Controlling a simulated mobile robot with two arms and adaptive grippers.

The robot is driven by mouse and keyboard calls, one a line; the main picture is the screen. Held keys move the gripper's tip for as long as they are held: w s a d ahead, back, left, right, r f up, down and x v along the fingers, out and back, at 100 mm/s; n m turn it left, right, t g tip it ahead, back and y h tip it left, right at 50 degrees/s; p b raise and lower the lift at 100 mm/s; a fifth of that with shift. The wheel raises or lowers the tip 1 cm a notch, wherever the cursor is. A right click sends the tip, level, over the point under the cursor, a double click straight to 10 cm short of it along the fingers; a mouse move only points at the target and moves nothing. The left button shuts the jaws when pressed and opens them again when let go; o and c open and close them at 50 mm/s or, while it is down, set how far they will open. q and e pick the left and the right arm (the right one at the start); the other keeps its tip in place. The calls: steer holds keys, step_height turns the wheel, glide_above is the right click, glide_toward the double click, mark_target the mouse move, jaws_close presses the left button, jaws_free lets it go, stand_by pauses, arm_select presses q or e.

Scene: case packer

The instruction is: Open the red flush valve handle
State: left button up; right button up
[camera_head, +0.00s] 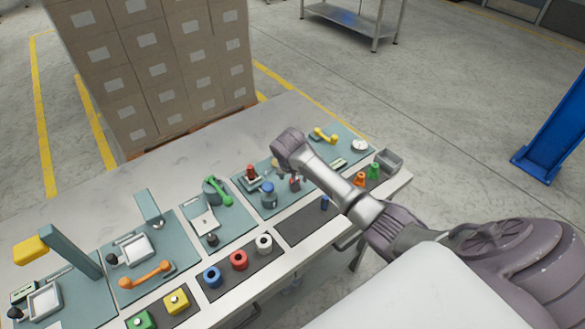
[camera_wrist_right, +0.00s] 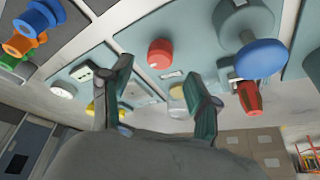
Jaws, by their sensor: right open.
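Two red parts sit on the teal station plate, and I cannot tell for sure which is the flush valve handle. One is a round red knob (camera_wrist_right: 160,53), which shows in the head view (camera_head: 294,184) close to my right arm. The other is a tapered red handle (camera_wrist_right: 249,97), beside a blue round knob (camera_wrist_right: 262,58); it stands upright in the head view (camera_head: 250,172). My right gripper (camera_wrist_right: 158,72) is open and empty above the plate, its fingers apart with the round red knob beyond the tips. In the head view its fingers are mostly hidden. My left gripper is out of view.
A yellow handle (camera_head: 325,135) and a white gauge (camera_head: 360,145) stand on the plate beyond my arm. A green handle (camera_head: 217,190) and an orange handle (camera_head: 146,275) are on plates to the left. Stacked cartons (camera_head: 160,70) stand behind the table.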

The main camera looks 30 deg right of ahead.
steer(key=v, duration=0.7)
steer(key=shift+f, duration=0.1)
